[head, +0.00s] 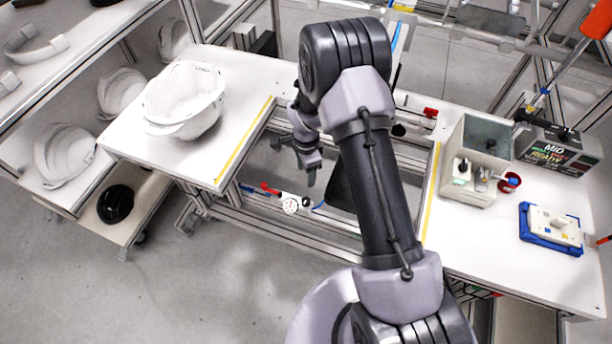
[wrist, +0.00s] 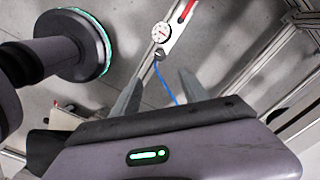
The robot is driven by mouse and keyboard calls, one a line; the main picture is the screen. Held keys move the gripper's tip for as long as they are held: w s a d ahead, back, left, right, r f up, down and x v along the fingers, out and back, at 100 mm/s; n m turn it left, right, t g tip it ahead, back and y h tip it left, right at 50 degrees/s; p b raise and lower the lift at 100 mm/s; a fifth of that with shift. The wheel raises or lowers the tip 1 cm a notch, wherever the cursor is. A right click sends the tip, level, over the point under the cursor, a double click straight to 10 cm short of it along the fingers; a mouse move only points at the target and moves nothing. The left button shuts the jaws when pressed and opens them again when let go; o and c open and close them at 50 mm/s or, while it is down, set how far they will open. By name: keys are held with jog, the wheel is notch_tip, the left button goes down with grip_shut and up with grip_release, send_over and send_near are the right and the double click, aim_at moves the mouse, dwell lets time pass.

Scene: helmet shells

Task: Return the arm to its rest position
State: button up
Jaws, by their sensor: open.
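My arm reaches up over the bench in the head view, bent at the elbow. My gripper (head: 294,160) hangs over the gap between the two white table tops, left of the forearm. In the wrist view my gripper (wrist: 158,95) shows two grey fingers spread apart with nothing between them. A white helmet shell (head: 185,98) lies open side up on the left table top (head: 130,158), apart from the gripper.
Below the gap is a metal frame with a round gauge (head: 290,205), also in the wrist view (wrist: 161,32). The right table top (head: 495,235) holds a grey box (head: 474,160), a blue-edged fixture (head: 551,229) and a dark labelled case (head: 556,150). Shelves with helmet shells (head: 64,155) stand left.

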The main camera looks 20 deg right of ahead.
dwell(0.3)
jog(key=s+a+r+n+t, duration=0.1)
jog(key=s+r+n, duration=0.2)
jog(key=r, duration=1)
jog(key=s+r+n+t, duration=0.2)
jog(key=s+r, duration=0.1)
jog(key=r, duration=1.1)
jog(key=s+a+r+n+t+y, duration=0.1)
jog(key=s+r+n, duration=0.2)
jog(key=s, duration=0.6)
jog(key=s+a+r+n+t+y, duration=0.1)
jog(key=s+a+r+n, duration=0.1)
jog(key=s+r, duration=0.5)
jog(key=s+n, duration=0.1)
jog(key=s, duration=0.2)
jog(key=shift+s+n+t, duration=0.15)
jog(key=shift+n+t, duration=0.25)
